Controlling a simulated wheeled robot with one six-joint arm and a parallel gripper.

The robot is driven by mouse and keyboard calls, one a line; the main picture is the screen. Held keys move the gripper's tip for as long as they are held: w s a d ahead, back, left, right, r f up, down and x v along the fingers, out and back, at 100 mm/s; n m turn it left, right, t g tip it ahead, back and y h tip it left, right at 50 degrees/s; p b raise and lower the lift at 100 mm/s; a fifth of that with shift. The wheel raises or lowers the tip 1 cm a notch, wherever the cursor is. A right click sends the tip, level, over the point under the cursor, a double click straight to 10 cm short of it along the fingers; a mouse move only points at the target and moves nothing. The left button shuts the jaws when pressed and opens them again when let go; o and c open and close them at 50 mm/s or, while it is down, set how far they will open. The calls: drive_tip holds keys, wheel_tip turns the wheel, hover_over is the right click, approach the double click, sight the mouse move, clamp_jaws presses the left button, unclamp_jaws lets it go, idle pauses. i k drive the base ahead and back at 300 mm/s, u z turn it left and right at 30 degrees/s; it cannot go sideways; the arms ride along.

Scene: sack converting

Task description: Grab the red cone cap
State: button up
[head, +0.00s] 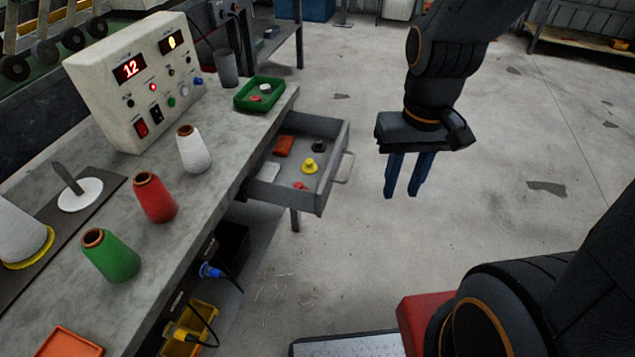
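A small red cap (300,185) lies near the front of the open grey drawer (331,160), partly hidden by the drawer's front wall. A yellow cap (309,166) and a black cap (319,146) lie behind it in the drawer. Another small red piece (256,99) lies in the green tray (244,106) on the bench, beside a white one (265,87). My gripper (402,193) points down over the floor, right of the drawer and apart from it. Its two blue fingers stand a little apart with nothing between them.
The drawer also holds an orange-red block (284,146) and a pale flat piece (268,171); its handle (346,168) sticks out right. White (193,152), red (155,199) and green (110,257) cones stand on the bench near a control box (120,82). The floor around my gripper is clear.

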sight(300, 185)
drive_tip(key=z, duration=0.05)
drive_tip(key=i, duration=0.3)
drive_tip(key=u, duration=1.1)
drive_tip(key=k, duration=0.6)
drive_tip(key=z, duration=1.05)
drive_tip(key=i, duration=0.5)
